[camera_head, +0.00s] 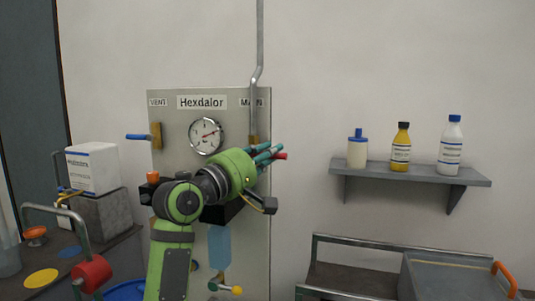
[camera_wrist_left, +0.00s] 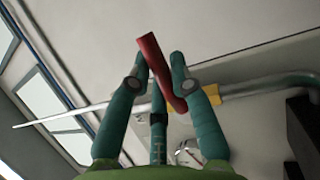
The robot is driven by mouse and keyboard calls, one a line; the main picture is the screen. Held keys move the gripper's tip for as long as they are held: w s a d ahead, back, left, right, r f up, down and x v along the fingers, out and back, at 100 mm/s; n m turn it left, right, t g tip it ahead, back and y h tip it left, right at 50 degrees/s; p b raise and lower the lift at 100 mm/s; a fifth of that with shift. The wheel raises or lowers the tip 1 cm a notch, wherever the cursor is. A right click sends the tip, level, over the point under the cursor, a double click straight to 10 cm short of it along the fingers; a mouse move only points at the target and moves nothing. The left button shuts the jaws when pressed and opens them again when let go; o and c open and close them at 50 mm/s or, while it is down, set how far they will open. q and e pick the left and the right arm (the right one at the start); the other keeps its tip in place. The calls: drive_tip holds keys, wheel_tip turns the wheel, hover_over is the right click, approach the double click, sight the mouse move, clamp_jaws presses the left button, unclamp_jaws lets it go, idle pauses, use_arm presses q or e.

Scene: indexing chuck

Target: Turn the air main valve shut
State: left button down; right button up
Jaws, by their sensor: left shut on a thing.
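The air main valve's red lever handle (camera_head: 281,156) sticks out to the right at my left gripper's fingertips, by the pipe under the MAIN label (camera_head: 251,103). My left gripper (camera_head: 273,153) has green and teal fingers and is shut on this handle. In the left wrist view the red handle (camera_wrist_left: 152,56) lies at a slant between the fingertips (camera_wrist_left: 157,72). A brass fitting (camera_wrist_left: 208,92) on the grey pipe shows behind it. In the head view the gripper and wrist hide most of the valve body. My right gripper is in neither view.
The grey panel (camera_head: 177,110) carries a round gauge (camera_head: 206,136) and, under VENT, a blue lever (camera_head: 139,136). A wall shelf (camera_head: 410,173) with bottles stands right. A cart (camera_head: 370,250) is below it. A white box (camera_head: 93,168) is at the left.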

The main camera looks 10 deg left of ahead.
use_arm(q)
drive_tip(key=shift+a+r, duration=0.1)
drive_tip(key=shift+r, duration=0.2)
drive_tip(key=c, duration=1.1)
unclamp_jaws()
drive_tip(key=shift+f, duration=0.15)
drive_tip(key=v, duration=1.2)
